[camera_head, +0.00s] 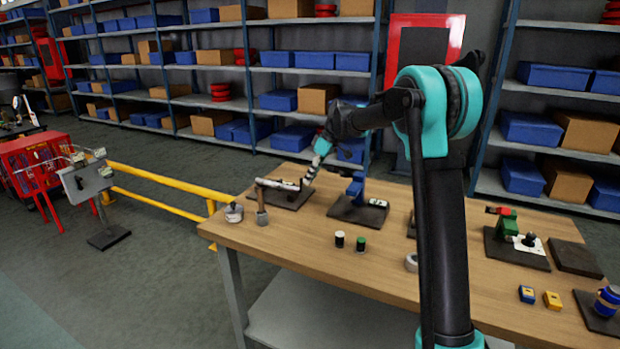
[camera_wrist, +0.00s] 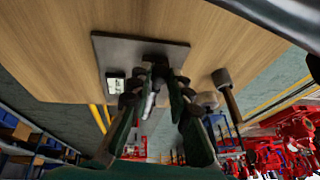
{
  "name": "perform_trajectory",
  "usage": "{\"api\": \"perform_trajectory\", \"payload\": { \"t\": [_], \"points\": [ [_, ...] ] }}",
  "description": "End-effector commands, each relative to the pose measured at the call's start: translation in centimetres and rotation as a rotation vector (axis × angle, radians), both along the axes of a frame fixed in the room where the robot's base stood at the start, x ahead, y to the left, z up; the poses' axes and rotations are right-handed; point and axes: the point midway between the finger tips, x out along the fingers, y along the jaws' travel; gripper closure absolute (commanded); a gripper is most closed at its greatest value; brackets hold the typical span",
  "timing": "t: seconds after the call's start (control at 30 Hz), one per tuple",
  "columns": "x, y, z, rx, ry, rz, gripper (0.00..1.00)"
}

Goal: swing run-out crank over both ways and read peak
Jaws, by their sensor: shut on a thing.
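The run-out crank rig, a pale bar (camera_head: 278,184) on a dark base plate (camera_head: 292,201), sits at the bench's back left corner. My gripper (camera_head: 309,174) reaches down at the bar's right end. In the wrist view my gripper (camera_wrist: 158,97) has its dark fingers closed in around a dark part over the plate (camera_wrist: 110,46), with a pale rod (camera_wrist: 149,104) between them. The fingers hide most of the grip. A small white readout (camera_wrist: 115,86) lies at the plate's edge; its figures are too small to read.
A blue fixture (camera_head: 356,189) on another plate is close on the right.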

Motion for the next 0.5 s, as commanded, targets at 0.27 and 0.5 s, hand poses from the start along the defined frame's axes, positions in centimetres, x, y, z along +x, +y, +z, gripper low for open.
{"api": "perform_trajectory", "payload": {
  "t": [0.27, 0.5],
  "points": [
    [1.7, -0.6, -0.5, 0.079, 0.214, -0.002, 1.0],
    [2.7, -1.0, -1.0, 0.144, 0.392, -0.002, 1.0]
  ]
}}
